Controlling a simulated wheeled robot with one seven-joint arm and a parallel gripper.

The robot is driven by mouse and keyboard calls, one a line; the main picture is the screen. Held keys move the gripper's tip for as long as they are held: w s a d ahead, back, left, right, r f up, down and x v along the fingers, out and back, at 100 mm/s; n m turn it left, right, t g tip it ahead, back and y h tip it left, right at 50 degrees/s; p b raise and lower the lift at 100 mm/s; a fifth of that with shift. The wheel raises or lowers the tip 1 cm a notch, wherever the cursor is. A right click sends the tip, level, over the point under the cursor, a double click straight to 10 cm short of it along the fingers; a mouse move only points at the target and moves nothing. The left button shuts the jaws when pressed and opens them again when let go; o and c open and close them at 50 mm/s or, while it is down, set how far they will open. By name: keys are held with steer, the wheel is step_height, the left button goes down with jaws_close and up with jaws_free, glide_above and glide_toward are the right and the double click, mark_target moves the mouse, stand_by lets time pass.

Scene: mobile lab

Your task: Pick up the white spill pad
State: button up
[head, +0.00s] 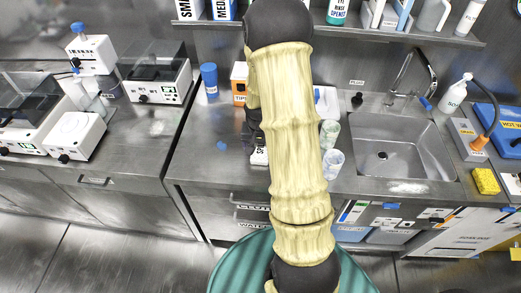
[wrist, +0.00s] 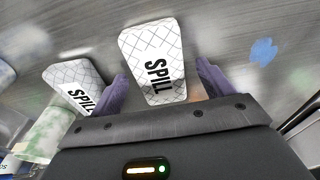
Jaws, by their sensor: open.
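Two white pads with a quilted line pattern and black SPILL lettering lie on the steel counter. In the wrist view one white spill pad (wrist: 152,58) is in the middle, between the spread purple fingers of my gripper (wrist: 165,84). The second white spill pad (wrist: 72,84) lies to the left, outside the fingers. My gripper is open, and I cannot tell how high it is above the counter. In the head view my arm covers most of this area; only a bit of a lettered white pad (head: 259,157) shows at its left edge.
A blue splotch (head: 222,145) marks the counter left of my arm, near a blue bottle (head: 209,78). Clear cups (head: 333,162) stand right of my arm, before the sink (head: 400,155). A greenish cup (wrist: 50,132) is left of the pads in the wrist view.

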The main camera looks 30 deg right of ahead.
mark_target(260, 148)
steer(key=c, duration=1.1)
steer(key=shift+c, duration=0.2)
steer(key=shift+r, duration=0.1)
step_height(260, 148, up, 10)
